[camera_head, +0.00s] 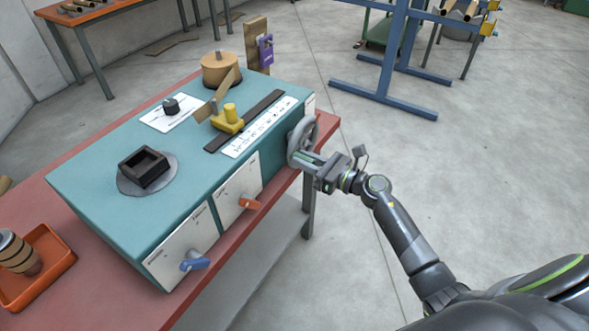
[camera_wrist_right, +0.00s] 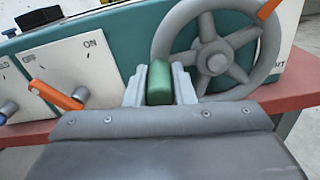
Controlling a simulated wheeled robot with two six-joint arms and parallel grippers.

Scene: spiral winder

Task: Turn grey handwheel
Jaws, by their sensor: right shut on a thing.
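The grey handwheel (camera_head: 299,135) is on the right end of the teal machine box (camera_head: 100,195). In the right wrist view the handwheel (camera_wrist_right: 213,63) shows its spokes and round hub, with a green handle (camera_wrist_right: 160,82) at the left of its rim. My right gripper (camera_head: 316,168) reaches the wheel from the right. In the wrist view the gripper's fingers (camera_wrist_right: 160,85) stand on either side of the green handle and are shut on it. An orange pointer (camera_wrist_right: 268,9) shows at the wheel's upper right edge. My left gripper is not in view.
An orange lever (camera_head: 249,203) and a blue lever (camera_head: 195,262) stick out of the box's front. The box stands on a red table (camera_head: 90,285). An orange tray (camera_head: 42,280) is at lower left. A blue frame (camera_head: 390,95) stands behind; the floor to the right is clear.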

